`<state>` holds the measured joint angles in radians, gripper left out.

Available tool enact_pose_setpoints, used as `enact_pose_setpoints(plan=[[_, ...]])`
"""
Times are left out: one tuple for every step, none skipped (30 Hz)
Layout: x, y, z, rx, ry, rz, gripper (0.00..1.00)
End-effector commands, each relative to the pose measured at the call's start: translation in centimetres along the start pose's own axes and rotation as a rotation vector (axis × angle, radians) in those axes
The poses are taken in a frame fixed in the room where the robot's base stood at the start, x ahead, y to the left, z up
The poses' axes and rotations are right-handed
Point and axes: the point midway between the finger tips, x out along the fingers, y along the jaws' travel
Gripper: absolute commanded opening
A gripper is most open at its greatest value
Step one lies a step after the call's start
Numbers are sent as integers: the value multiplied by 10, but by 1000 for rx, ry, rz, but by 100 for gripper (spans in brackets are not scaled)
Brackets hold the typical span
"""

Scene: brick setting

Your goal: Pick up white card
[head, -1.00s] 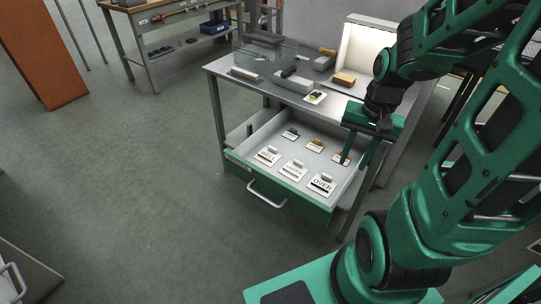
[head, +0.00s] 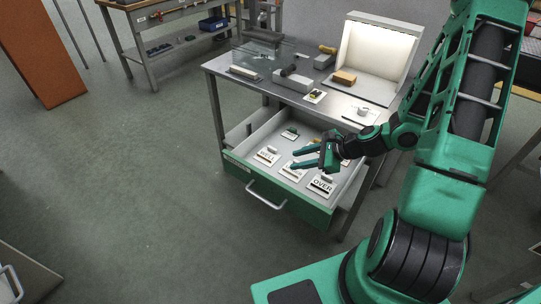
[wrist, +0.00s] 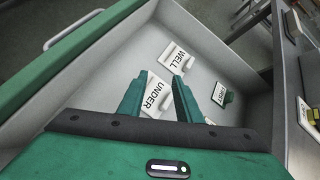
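Several small white cards lie in the open drawer (head: 237,167), each with a block or knob on it. The card reading WELL (head: 267,156) is at the left front and also shows in the wrist view (wrist: 178,57). The UNDER card (head: 290,172) is in the front middle; in the wrist view it (wrist: 152,97) lies between and beyond my fingers. The OVER card (head: 322,186) is at the right front. A card with a dark green block (wrist: 222,97) lies right of my fingers. My gripper (head: 295,159) is open and empty above the UNDER card; contact cannot be told.
The grey workbench (head: 262,87) above the drawer carries a lit white box (head: 380,55), a tan block (head: 345,77), a card with a yellow-green item (head: 315,97) and another white card (head: 361,113). Drawer walls surround the cards. Open floor lies left.

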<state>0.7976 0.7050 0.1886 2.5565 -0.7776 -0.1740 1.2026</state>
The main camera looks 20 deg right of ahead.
Motion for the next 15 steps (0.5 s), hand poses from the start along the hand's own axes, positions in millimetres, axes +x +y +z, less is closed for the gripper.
enact_pose_setpoints(plan=[[6,-4,-2,86,-30,-30,32],[8,-7,-1,134,-48,-51,32],[12,-11,-1,194,-70,-75,32],[13,-15,-1,237,-85,-93,32],[14,-18,-2,277,-98,-109,32],[16,-21,-2,323,-115,-126,32],[17,-24,-2,353,-125,-138,32],[18,-26,-2,378,-135,-148,32],[18,-29,-3,408,-144,-160,32],[18,-30,-3,423,-149,-166,32],[19,-31,-4,435,-154,-170,32],[20,-32,-4,447,-158,-175,32],[22,-33,-3,453,-160,-177,32],[24,-34,-3,455,-161,-178,32],[29,-34,-2,455,-162,-177,32]])
